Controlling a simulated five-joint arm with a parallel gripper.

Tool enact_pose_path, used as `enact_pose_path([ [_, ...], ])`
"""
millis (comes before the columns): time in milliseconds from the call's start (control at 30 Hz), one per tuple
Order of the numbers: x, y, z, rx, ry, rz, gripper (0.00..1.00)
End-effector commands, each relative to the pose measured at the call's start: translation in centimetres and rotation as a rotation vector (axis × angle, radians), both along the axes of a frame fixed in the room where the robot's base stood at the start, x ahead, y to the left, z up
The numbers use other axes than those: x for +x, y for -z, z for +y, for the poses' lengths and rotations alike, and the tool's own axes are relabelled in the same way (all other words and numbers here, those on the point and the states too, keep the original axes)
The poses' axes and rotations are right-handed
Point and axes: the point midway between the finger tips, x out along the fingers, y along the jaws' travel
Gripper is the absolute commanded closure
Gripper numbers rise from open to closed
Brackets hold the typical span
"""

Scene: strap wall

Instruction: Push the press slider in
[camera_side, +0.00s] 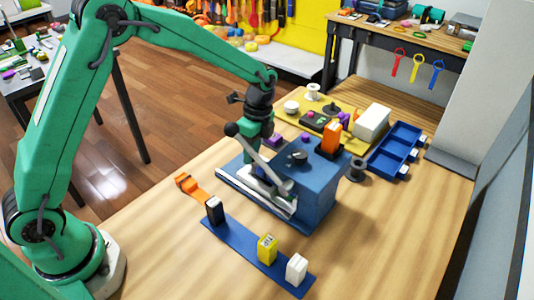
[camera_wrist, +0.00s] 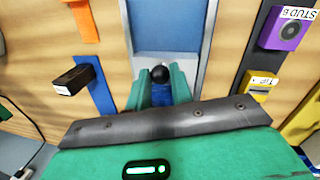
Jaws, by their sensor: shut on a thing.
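The press (camera_side: 318,188) is a blue block with a pale metal track on its left side and a lever with a black ball knob (camera_side: 232,130). My gripper (camera_side: 257,185) points down over the track, right beside the lever. In the wrist view my gripper's two green fingers (camera_wrist: 160,88) are close together around a part of the press slider, with a black ball (camera_wrist: 161,74) at their tips. A grey plate and a blue channel (camera_wrist: 166,25) run ahead of them. The fingers hide most of what they hold, and the slider's exact outline is unclear.
A blue strip (camera_side: 240,243) in front carries black, yellow (camera_side: 267,248) and white blocks. An orange piece (camera_side: 188,185) lies at its left. A blue tray (camera_side: 396,148), a black spool (camera_side: 356,168) and a white box (camera_side: 371,122) stand behind. The table's front right is clear.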

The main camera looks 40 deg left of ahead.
Motion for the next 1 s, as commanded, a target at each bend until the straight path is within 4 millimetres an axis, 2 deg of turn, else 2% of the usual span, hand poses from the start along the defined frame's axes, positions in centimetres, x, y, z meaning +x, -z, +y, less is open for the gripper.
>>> enact_pose_path([
  [300, 0.2, -0.1, -0.6, 0.0, 0.005, -0.009, 1.0],
  [333, 0.2, -0.1, -0.6, 0.0, 0.006, -0.009, 0.74],
  [400, 0.1, -0.1, -0.6, -0.001, 0.006, -0.008, 0.6],
  [433, 0.1, -0.1, -0.5, 0.0, 0.005, -0.008, 0.57],
  [767, 0.1, -0.1, -0.3, 0.0, 0.002, -0.004, 0.57],
  [1000, 0.4, -1.6, -0.4, 0.0, 0.001, -0.007, 0.57],
])
